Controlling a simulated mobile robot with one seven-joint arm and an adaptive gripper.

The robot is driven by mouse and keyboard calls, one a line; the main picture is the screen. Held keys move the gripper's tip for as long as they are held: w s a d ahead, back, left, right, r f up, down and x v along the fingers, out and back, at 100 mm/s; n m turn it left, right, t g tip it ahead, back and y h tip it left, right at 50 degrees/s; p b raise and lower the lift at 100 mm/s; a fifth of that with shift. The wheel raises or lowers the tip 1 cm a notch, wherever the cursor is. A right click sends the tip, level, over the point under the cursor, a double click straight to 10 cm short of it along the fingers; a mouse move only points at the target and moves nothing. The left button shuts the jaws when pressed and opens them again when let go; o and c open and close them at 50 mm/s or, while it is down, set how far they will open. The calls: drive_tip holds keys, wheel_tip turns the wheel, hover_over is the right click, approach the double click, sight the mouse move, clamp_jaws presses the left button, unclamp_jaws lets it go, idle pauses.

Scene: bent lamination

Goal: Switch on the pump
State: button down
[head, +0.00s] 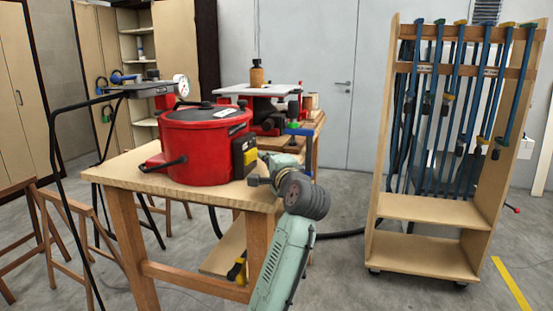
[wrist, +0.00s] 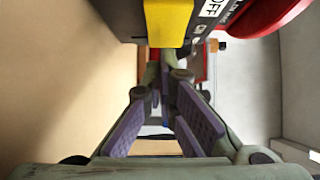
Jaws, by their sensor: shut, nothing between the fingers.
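The pump is a red round pot-like machine (head: 205,150) with a dark lid, standing on a wooden workbench (head: 150,180). On its right side is a black switch box (head: 237,150) with a yellow part (head: 250,157). My gripper (head: 262,170) is just right of the box, near the bench's right edge. In the wrist view my gripper (wrist: 166,85) is shut and empty, its purple-padded fingers below the yellow part. Whether it touches the box cannot be told.
Another bench with a red machine (head: 270,112) stands behind. A wooden clamp rack (head: 425,210) is at the right.

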idle(0.3)
drive_tip(key=shift+w+a+n+g+y+p, duration=0.25)
drive_tip(key=shift+w+n+y, duration=0.2)
drive_tip(key=shift+y, duration=0.25)
drive_tip(key=shift+a, duration=0.15)
